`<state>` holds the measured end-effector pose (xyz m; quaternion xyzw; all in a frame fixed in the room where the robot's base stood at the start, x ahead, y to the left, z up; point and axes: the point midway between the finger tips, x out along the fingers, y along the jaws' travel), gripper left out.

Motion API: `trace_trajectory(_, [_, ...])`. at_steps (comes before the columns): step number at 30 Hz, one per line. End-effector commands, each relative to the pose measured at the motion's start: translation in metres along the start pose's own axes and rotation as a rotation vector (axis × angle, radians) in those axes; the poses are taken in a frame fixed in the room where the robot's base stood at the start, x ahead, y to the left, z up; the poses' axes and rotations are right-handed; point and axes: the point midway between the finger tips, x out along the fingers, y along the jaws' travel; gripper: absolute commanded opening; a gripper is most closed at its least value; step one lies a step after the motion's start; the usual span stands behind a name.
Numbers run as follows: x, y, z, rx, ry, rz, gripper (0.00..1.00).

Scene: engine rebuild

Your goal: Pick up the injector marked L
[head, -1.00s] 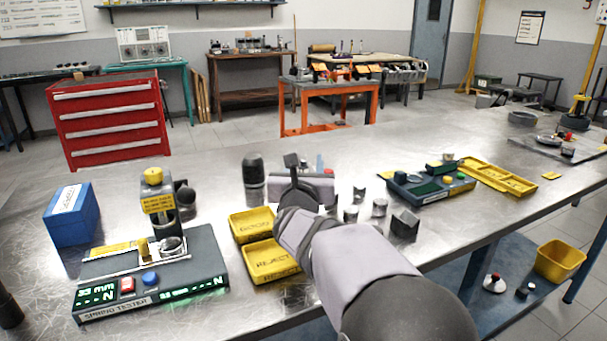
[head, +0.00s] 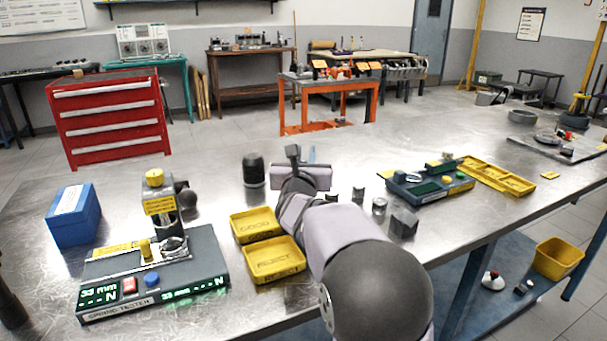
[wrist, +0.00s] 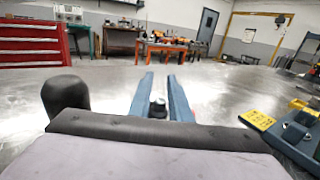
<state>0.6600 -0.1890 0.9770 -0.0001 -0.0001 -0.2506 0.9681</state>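I cannot make out an injector marked L or any L marking in either view. In the wrist view, my gripper (wrist: 160,80) points out over the bench with its two blue fingers apart. A small dark object with a pale top (wrist: 158,107) shows in the gap between the fingers; its lower part is hidden by my wrist, and I cannot tell whether the fingers touch it. In the head view my arm hides most of the gripper; a bluish finger shows beyond the wrist. Small dark cylinders (head: 379,206) stand right of my arm, without readable marks.
A dark rounded cylinder (head: 254,170) stands left of my wrist. Yellow GOOD (head: 235,236) and REJECT (head: 251,275) trays lie left of my arm, beside the spring tester (head: 205,290). A dark block (head: 403,222) and blue-grey device (head: 430,192) are on the right. The far bench is mostly clear.

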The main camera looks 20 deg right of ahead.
Motion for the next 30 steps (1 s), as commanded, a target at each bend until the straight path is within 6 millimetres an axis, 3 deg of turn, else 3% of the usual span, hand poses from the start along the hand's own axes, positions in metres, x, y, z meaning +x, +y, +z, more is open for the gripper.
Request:
trace_trajectory(14, [0.0,0.0,0.009,0.002,-0.002,-0.001,0.0])
trace_trajectory(30, [0.0,0.0,0.091,0.002,-0.002,-0.001,0.0])
